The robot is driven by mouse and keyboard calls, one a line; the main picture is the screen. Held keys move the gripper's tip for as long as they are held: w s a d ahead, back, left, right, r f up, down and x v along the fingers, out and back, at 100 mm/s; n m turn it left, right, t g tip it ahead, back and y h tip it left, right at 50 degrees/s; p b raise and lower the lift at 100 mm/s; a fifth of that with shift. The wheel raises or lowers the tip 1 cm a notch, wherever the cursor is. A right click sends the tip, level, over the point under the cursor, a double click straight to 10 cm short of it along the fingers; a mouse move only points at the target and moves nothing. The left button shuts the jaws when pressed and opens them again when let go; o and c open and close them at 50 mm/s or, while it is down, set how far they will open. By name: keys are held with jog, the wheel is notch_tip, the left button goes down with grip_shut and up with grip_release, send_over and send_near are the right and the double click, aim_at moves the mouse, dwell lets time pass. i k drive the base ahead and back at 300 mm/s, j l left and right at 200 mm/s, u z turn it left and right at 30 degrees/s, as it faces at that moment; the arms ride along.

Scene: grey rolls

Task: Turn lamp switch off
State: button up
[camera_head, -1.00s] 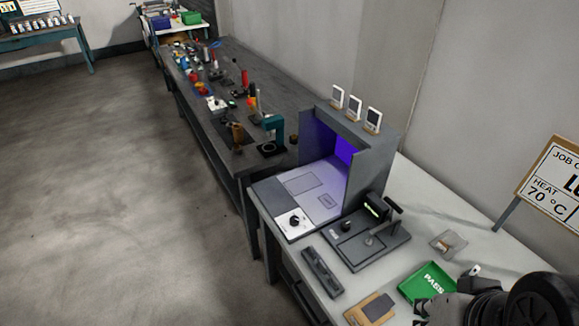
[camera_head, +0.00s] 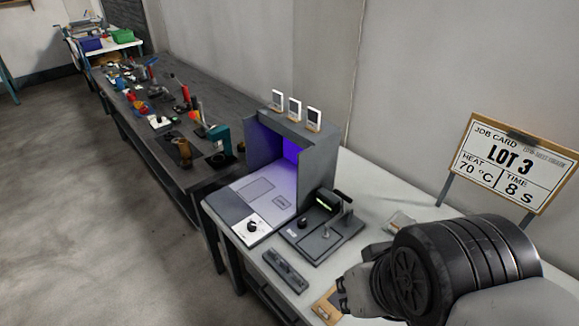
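A grey booth (camera_head: 319,158) stands on the near table, with a violet-blue lamp glow (camera_head: 291,150) inside it. A black round knob (camera_head: 252,226) sits on a white plate at the front corner of the booth's pale base (camera_head: 238,204); it looks like the lamp switch, but its markings are too small to read. My gripper (camera_head: 343,294) is at the lower right, above the near table, to the right of the knob and well apart from it. My arm hides part of it, and whether its fingers are open or shut is unclear.
A dark press-like device (camera_head: 322,232) with a handle and green display stands right of the booth base. A dark grey bar (camera_head: 285,271) and a brown-edged block (camera_head: 327,305) lie in front. A job card (camera_head: 513,165) reads LOT 3. A cluttered dark bench (camera_head: 190,165) stands beyond.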

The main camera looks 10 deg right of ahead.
aim_at(252, 226)
jog(key=i+j+z, duration=0.2)
jog(key=i+j, duration=0.2)
jog(key=i+j+z, duration=0.2)
jog(key=i+j, duration=0.15)
jog(key=j, duration=0.25)
